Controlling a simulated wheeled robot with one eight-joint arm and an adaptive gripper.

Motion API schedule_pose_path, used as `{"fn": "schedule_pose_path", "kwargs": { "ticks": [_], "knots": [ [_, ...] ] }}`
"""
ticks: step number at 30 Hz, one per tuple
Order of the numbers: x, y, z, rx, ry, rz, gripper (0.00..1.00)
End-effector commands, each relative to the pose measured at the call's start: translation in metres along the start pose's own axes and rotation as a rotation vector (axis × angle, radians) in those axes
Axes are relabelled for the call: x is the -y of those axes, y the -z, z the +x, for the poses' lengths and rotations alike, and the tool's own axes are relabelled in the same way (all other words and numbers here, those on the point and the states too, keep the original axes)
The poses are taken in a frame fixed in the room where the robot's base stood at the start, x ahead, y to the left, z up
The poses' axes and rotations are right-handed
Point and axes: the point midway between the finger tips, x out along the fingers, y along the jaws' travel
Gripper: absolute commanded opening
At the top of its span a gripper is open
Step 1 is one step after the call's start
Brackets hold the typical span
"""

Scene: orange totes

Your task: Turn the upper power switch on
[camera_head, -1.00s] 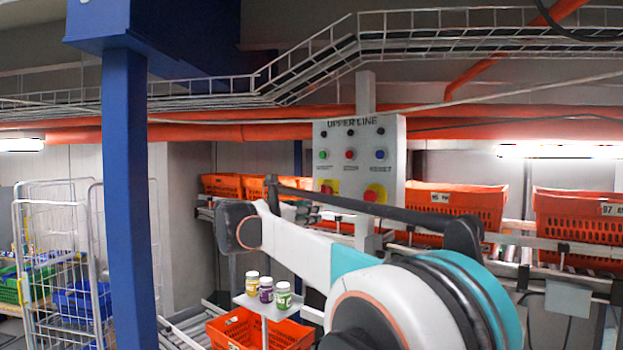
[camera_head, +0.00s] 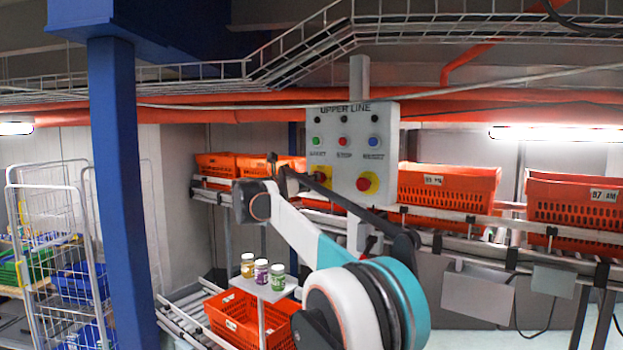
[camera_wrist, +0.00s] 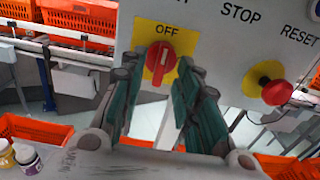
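The grey control panel marked UPPER LINE (camera_head: 351,140) stands upright in the head view. Its red rotary power switch (camera_wrist: 160,62) sits on a yellow plate with OFF printed above it, and its white mark is roughly upright. In the head view the switch (camera_head: 320,177) is partly hidden by my arm. My gripper (camera_wrist: 157,80) is open and empty in the wrist view. Its green-padded fingertips are spread to either side of the switch's lower part; I cannot tell whether they touch it.
A red mushroom button (camera_wrist: 276,88) on yellow sits right of the switch. START, STOP and RESET buttons are above. Orange totes (camera_head: 448,193) stand on a conveyor behind. Several small bottles stand on a shelf (camera_head: 265,290) below left. A blue column (camera_head: 122,200) is at left.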

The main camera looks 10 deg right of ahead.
Motion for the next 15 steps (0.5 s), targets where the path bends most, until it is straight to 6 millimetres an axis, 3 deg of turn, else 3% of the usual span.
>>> {"fn": "schedule_pose_path", "kwargs": {
  "ticks": [6, 15],
  "knots": [
    [0.000, -0.001, 0.020, 0.000, 0.000, 0.000, 0.30],
    [0.000, 0.000, 0.023, 0.000, 0.000, 0.000, 0.30]
  ]
}}
